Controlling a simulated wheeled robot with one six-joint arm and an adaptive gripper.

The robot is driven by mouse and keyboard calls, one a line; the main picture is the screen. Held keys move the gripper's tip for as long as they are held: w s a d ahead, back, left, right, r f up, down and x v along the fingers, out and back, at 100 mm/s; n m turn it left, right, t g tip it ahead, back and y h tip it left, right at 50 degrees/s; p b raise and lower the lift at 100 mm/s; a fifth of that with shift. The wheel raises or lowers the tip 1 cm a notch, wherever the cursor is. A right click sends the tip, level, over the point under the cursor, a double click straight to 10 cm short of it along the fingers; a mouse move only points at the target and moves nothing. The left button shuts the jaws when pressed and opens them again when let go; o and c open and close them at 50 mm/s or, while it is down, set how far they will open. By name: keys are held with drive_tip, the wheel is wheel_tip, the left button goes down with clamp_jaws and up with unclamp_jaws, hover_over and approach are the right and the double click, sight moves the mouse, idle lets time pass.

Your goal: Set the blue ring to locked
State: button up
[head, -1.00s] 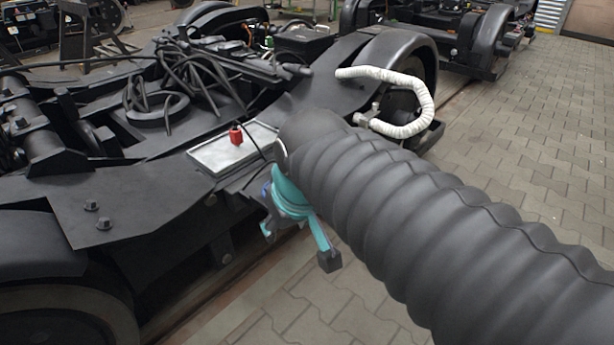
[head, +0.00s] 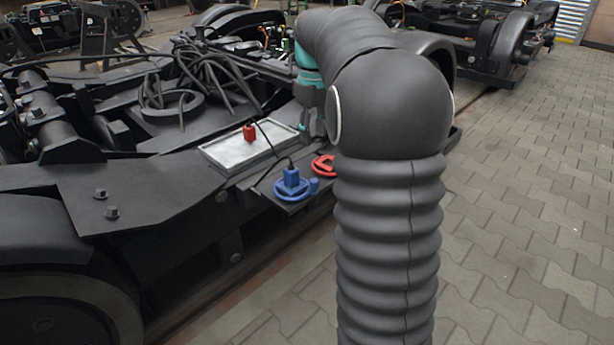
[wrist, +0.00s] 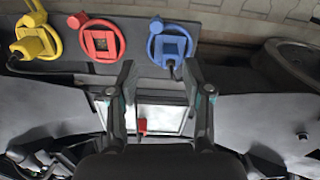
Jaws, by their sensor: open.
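The blue ring (head: 280,193) sits on a dark plate at the bogie's side, around a blue plug (head: 291,178) with a cable. I cannot read any lock mark. My gripper (wrist: 159,70) is open and empty, apart from the ring. In the head view my arm hides most of the gripper.
A red ring (wrist: 119,40) with no plug and a yellow ring (wrist: 17,46) with a yellow plug (wrist: 38,43) share the plate. A red plug (head: 249,132) stands on a pale tray (head: 225,158) beside them. Free paved floor lies at the right.

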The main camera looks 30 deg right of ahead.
sight(313, 180)
drive_tip(key=f+b, duration=0.1)
drive_tip(key=f, duration=0.3)
drive_tip(key=f+b, duration=0.1)
drive_tip(key=f, duration=0.9)
drive_tip(key=shift+w+d+f+b, duration=0.1)
drive_tip(key=shift+w+d+b, duration=0.15)
drive_tip(key=shift+b, duration=0.15)
clamp_jaws()
